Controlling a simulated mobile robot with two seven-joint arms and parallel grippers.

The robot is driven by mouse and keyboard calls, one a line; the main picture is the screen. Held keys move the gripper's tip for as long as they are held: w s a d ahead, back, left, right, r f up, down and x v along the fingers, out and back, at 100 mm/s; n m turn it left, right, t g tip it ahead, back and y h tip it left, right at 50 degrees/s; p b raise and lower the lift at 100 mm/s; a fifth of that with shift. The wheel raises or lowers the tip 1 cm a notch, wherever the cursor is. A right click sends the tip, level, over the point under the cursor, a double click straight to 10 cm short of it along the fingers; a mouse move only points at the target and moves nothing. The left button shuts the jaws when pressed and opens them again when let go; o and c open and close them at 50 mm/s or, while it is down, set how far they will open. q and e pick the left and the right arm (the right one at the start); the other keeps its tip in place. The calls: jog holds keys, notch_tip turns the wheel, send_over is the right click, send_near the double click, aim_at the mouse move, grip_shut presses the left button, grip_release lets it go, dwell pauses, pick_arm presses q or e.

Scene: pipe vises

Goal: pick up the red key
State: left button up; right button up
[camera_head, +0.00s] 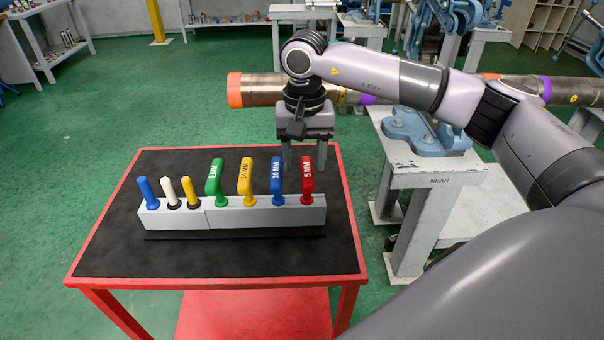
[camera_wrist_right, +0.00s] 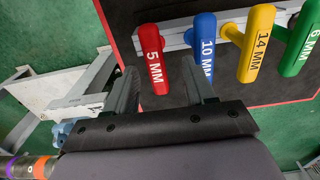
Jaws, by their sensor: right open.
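The red key (camera_head: 307,176), marked 5 MM, stands upright in the right end of a grey holder block (camera_head: 240,216) on the red cart. It also shows in the right wrist view (camera_wrist_right: 152,50), close ahead of the fingertips. My right gripper (camera_head: 305,163) is open and empty, pointing down at the cart's far right edge. It appears just behind the red key; the exact gap is hard to judge. In the right wrist view, its two fingers (camera_wrist_right: 160,78) flank the key's near end in the picture. My left gripper is not in view.
A blue key (camera_head: 277,178) stands left of the red one, then yellow (camera_head: 246,178) and green (camera_head: 215,180) keys, and smaller blue, white and yellow handles. A long pipe (camera_head: 262,90) in vises lies behind. The cart's black mat (camera_head: 250,261) is clear in front.

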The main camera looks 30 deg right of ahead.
aim_at(307, 169)
jog(key=f, duration=0.3)
jog(key=f+p, duration=0.1)
jog(key=shift+s+d+f, duration=0.15)
jog(key=shift+d+f, duration=0.15)
jog(key=shift+f, duration=0.7)
grip_shut()
